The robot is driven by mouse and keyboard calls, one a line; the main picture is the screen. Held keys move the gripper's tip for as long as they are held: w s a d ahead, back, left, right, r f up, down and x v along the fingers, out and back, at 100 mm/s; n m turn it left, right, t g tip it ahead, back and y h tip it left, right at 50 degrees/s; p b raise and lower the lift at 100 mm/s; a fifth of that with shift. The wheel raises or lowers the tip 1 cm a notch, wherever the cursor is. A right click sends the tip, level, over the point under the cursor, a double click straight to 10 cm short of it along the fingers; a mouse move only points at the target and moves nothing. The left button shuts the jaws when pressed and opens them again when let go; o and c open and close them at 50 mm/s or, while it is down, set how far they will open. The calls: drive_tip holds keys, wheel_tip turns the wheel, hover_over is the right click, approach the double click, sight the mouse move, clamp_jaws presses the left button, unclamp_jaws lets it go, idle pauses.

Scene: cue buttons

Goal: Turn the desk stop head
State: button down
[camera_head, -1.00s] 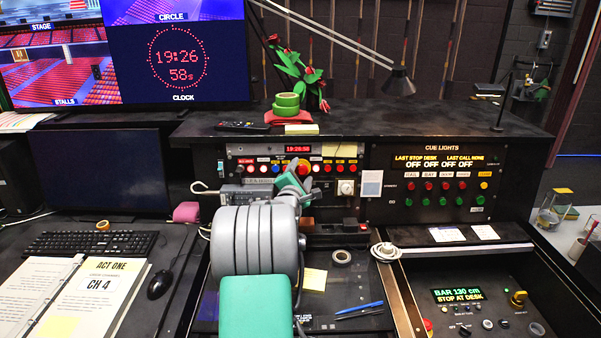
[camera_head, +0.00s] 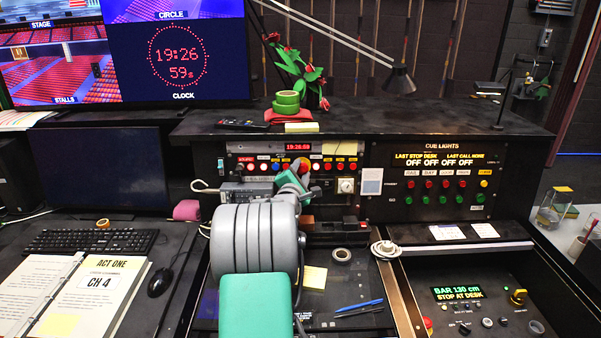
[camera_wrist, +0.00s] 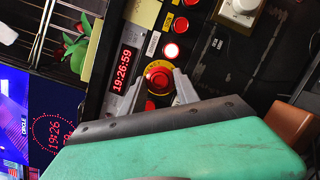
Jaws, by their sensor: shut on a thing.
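The desk stop head (camera_wrist: 158,79) is a round red knob on a yellow ring, set in the desk's upright panel, and the wrist view shows it between my fingertips. My gripper (camera_wrist: 159,88) is shut on it, one grey finger on each side. In the head view the red stop head (camera_head: 304,165) shows only in part, just beyond my gripper (camera_head: 299,177); my grey and green arm hides much of the panel below. How far the head is turned cannot be made out.
Lit buttons (camera_wrist: 171,51) and a red clock display (camera_wrist: 124,70) sit close to the stop head. The cue lights panel (camera_head: 440,180) is to the right. A lower right display (camera_head: 458,294) reads BAR 130 cm, STOP AT DESK. Pens (camera_head: 358,308) and tape (camera_head: 341,254) lie on the desk.

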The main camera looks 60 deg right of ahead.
drive_tip(key=shift+f+m+b, duration=0.1)
drive_tip(key=shift+m+b, duration=0.2)
drive_tip(key=shift+b, duration=0.1)
drive_tip(key=m+g+b, duration=0.1)
drive_tip(key=m+b, duration=0.1)
drive_tip(key=m, duration=0.1)
drive_tip(key=shift+y+b, duration=0.4)
drive_tip(key=shift+r+m+y+b, duration=0.2)
drive_tip(key=shift+m+b, duration=0.35)
drive_tip(key=shift+m, duration=0.55)
drive_tip(key=shift+r+m+y+b, duration=0.15)
drive_tip(key=shift+m+b, duration=0.4)
drive_tip(key=shift+m, duration=0.55)
